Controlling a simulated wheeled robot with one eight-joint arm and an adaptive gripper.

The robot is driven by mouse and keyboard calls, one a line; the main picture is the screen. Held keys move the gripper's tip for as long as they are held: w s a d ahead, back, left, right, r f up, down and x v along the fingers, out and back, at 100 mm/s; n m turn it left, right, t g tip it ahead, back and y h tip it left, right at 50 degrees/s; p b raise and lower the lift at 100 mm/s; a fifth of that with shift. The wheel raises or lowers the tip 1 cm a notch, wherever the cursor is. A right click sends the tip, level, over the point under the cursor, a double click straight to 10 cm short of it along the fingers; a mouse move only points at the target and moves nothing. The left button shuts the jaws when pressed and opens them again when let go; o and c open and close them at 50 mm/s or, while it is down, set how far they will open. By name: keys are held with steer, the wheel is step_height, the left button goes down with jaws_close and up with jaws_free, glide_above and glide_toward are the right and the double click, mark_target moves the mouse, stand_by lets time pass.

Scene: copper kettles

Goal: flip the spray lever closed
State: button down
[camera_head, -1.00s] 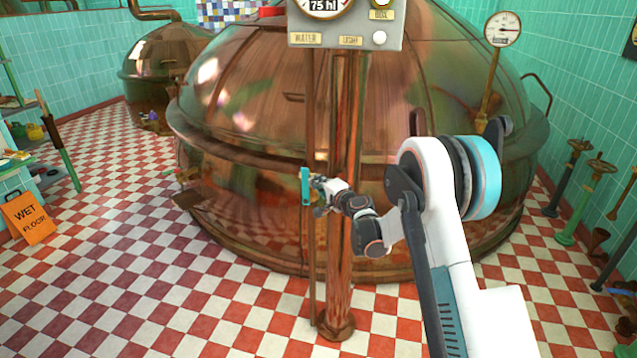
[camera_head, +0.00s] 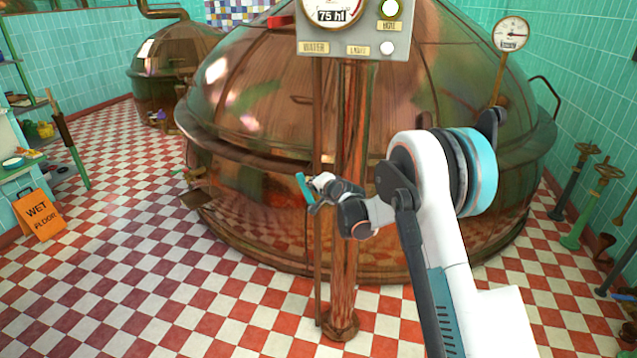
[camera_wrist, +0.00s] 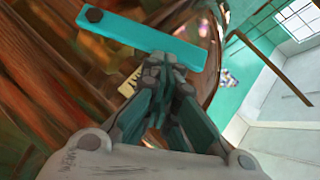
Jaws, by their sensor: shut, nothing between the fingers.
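The spray lever is a flat teal bar (camera_head: 305,188) on a thin pipe beside the copper post. In the head view it is tilted, upper end leaning left. My gripper (camera_head: 317,184) is at the lever's right side. In the wrist view my gripper's fingertips (camera_wrist: 165,68) are together and empty, right at the bar's lower edge; whether they touch it I cannot tell.
The copper post (camera_head: 344,240) stands just right of the lever, carrying a grey gauge panel (camera_head: 355,32) above. A big copper kettle (camera_head: 260,130) fills the space behind. A small yellow plate (camera_wrist: 131,82) shows below the lever. A wet floor sign (camera_head: 40,213) stands far left.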

mark_target(299, 182)
steer(key=a, duration=0.1)
steer(key=w+a+n+g+h+p, duration=0.1)
steer(key=a, duration=0.1)
steer(key=shift+w+a+f+n+g+h+p, duration=0.2)
steer(key=shift+w+a+n+g+h+p, duration=0.15)
steer(key=shift+a+h, duration=0.2)
steer(key=shift+w+a+f+n+g+h+p, duration=0.15)
steer(key=shift+a+n+g+h+p, duration=0.15)
steer(key=shift+a+n+h, duration=0.2)
steer(key=shift+w+a+f+n+g+h, duration=0.25)
steer(key=shift+a+f+n+g+h, duration=0.15)
steer(key=shift+a+f+h, duration=0.3)
steer(key=shift+w+a+f+n+g+h, duration=0.2)
steer(key=shift+a+f+n+g+h, duration=0.15)
steer(key=shift+a+f+h, duration=0.35)
steer(key=shift+w+a+f+n+g+h, duration=0.3)
steer(key=shift+a+f+n+h, duration=0.1)
steer(key=shift+a+f+h, duration=0.25)
steer(key=shift+f, duration=0.2)
